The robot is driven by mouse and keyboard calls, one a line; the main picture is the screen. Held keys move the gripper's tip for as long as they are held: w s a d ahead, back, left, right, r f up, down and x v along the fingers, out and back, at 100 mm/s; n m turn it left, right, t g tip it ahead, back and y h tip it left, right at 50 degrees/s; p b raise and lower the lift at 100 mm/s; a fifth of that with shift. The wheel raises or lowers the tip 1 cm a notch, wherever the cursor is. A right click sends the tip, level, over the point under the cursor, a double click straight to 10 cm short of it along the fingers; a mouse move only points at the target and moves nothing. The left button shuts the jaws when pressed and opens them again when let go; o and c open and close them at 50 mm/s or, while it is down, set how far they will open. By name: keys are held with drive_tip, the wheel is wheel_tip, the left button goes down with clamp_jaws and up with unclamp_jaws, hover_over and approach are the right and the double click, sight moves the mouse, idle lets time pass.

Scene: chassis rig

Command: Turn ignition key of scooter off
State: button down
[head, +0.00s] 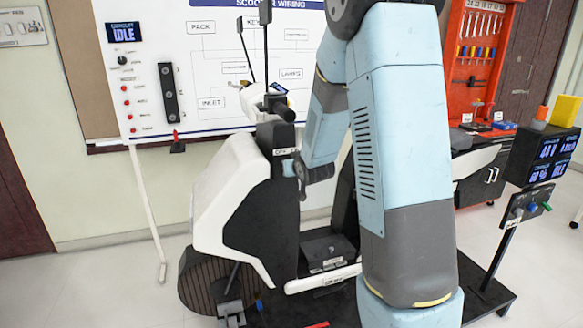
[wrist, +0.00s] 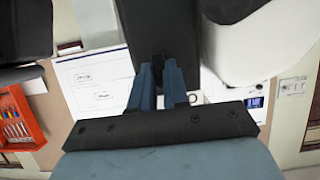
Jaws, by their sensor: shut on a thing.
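The white and black scooter (head: 225,195) stands upright on a dark platform, left of my arm. Its dark front column carries a small label (head: 283,152) that appears to read "OFF", just above my gripper. My gripper (head: 289,168) reaches in from the right, with its fingertips against the column. In the wrist view my gripper (wrist: 159,66) has its two blue fingers close together, with their tips at the dark column (wrist: 158,30). The ignition key is hidden between the fingers, so its angle cannot be told.
The handlebar (head: 275,108) and mirrors rise above my gripper. A wiring board (head: 210,75) with an "IDLE" display stands behind. A red tool cabinet (head: 480,50) is at the back right. A post with screens (head: 548,150) stands at the right.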

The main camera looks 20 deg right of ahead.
idle(0.3)
drive_tip(key=c, duration=1.1)
unclamp_jaws()
drive_tip(key=shift+f, duration=0.1)
drive_tip(key=v, duration=1.3)
drive_tip(key=shift+s+r, duration=0.2)
drive_tip(key=shift+s+r, duration=0.1)
